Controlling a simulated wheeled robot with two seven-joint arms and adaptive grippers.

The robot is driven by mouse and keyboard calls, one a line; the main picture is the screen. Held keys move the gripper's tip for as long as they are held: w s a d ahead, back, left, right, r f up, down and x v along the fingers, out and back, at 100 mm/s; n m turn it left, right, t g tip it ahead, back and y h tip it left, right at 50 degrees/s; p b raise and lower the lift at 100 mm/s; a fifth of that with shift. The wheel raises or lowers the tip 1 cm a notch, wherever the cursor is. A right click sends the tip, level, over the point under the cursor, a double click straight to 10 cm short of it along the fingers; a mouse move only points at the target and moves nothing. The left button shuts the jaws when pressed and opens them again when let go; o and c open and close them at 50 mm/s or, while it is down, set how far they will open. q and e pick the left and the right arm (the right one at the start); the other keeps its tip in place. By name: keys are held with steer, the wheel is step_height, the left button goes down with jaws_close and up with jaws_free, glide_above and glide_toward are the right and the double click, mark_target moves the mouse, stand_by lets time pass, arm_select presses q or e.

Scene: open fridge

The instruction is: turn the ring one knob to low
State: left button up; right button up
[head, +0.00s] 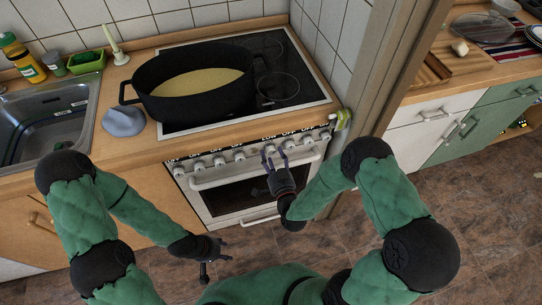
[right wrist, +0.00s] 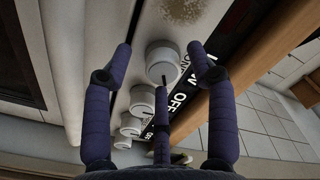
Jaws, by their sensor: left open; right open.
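A row of round white knobs (head: 239,157) runs along the front of the white stove below the hob; which is ring one cannot be told. My right gripper (head: 273,154) is open at the knob row. In the right wrist view, its spread fingers (right wrist: 160,60) are around the nearest knob (right wrist: 163,63), with no clear grip; contact cannot be told. A dark label strip (right wrist: 182,97) beside the knobs reads OFF near that knob; the rest is partly hidden. My left gripper (head: 212,262) is open and empty, low in front of the cabinets.
A large black pot (head: 195,99) with yellowish contents stands on the hob. The oven handle (head: 225,180) runs just below the knobs. A wooden post (head: 385,70) rises right of the stove. A sink (head: 40,125) is at the left. The floor in front is clear.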

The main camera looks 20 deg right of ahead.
steer(key=s, duration=1.1)
steer(key=shift+s+d, duration=0.1)
